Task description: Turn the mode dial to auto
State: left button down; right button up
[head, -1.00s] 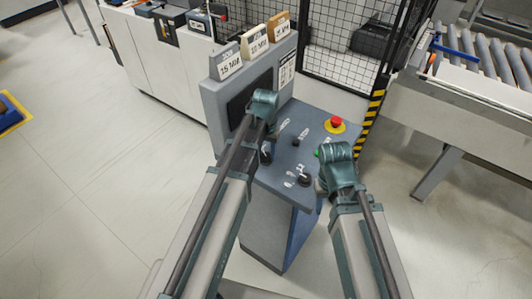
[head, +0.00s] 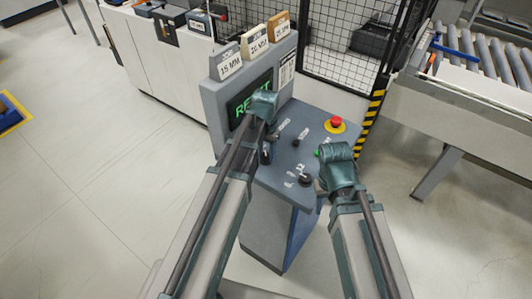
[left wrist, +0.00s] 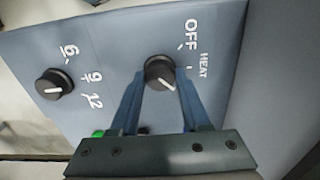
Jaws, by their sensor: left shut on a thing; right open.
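The mode dial (left wrist: 160,72) is a black round knob on the blue-grey sloped panel. The words OFF and HEAT stand beside it. Its white pointer line points to the lower right in the left wrist view, away from both words; any label there is hidden by the finger. My left gripper (left wrist: 160,85) is shut on this dial, one blue finger on each side. In the head view my left gripper (head: 266,150) is at the panel's left part, mostly behind its wrist. My right gripper (head: 322,186) is by the panel's right edge, its fingers mostly hidden, holding nothing visible.
A second black dial (left wrist: 54,84) has marks 6, 9 and 12. A green button (left wrist: 98,133) is partly hidden. A red emergency button (head: 336,122) on yellow is at the panel's back right. The screen (head: 247,105) shows green text, partly covered. A roller conveyor (head: 480,65) stands right.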

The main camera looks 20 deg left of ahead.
aim_at(266, 156)
pick_arm(q)
jog(key=shift+c, duration=1.8)
grip_release()
notch_tip(266, 156, up, 14)
jog(key=p, duration=1.3)
jog(key=shift+p, duration=0.4)
jog(key=shift+f, duration=0.15)
